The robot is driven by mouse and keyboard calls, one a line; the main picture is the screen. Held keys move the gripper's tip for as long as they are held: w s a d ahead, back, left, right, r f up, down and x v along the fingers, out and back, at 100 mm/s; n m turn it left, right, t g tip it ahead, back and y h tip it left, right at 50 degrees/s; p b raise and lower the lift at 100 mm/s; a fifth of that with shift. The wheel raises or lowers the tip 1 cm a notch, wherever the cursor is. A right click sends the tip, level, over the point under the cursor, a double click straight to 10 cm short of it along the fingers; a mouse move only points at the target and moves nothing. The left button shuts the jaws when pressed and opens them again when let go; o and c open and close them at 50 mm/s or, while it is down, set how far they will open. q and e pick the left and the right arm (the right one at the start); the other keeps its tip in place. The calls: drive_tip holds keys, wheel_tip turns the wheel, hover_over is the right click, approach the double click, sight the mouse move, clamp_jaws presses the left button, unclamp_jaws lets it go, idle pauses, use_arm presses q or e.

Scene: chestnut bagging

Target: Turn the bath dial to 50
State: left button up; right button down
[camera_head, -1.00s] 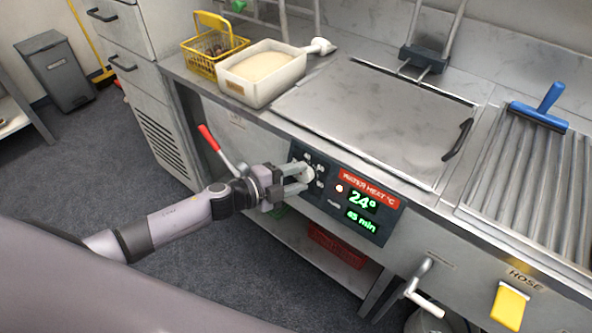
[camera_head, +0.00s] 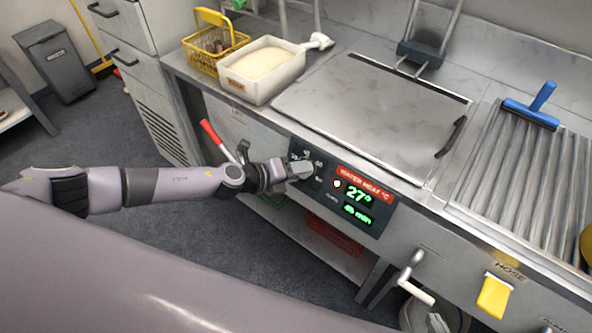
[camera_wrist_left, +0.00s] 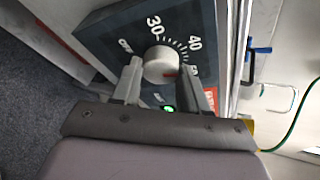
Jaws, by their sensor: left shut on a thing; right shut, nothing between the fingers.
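The bath dial is a round pale knob (camera_wrist_left: 161,65) on a dark control panel (camera_head: 379,214). In the left wrist view it sits between both fingertips of my left gripper (camera_wrist_left: 157,76), which is shut on it. The knob's red mark points to the right, below the 40, towards a number partly hidden by a finger. The numbers 30 and 40 are readable. In the head view my left gripper (camera_head: 300,170) hides most of the dial. The green display (camera_head: 358,194) under the red water heat label reads 27°. My right gripper is not in view.
A red-handled lever (camera_head: 211,132) rises just left of my left wrist. A lidded bath (camera_head: 372,115) lies above the panel, with a white tub (camera_head: 262,90) and yellow basket (camera_head: 200,58) behind left. A crank (camera_head: 412,275) juts out at lower right.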

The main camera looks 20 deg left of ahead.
use_arm(q)
drive_tip(key=shift+m+y, duration=1)
drive_tip(key=shift+m, duration=1.4)
drive_tip(key=o, duration=1.1)
drive_tip(key=shift+c, duration=0.2)
drive_tip(key=shift+d, duration=0.1)
drive_tip(key=shift+s+r, duration=0.1)
drive_tip(key=v, duration=0.7)
drive_tip(key=shift+r, duration=0.1)
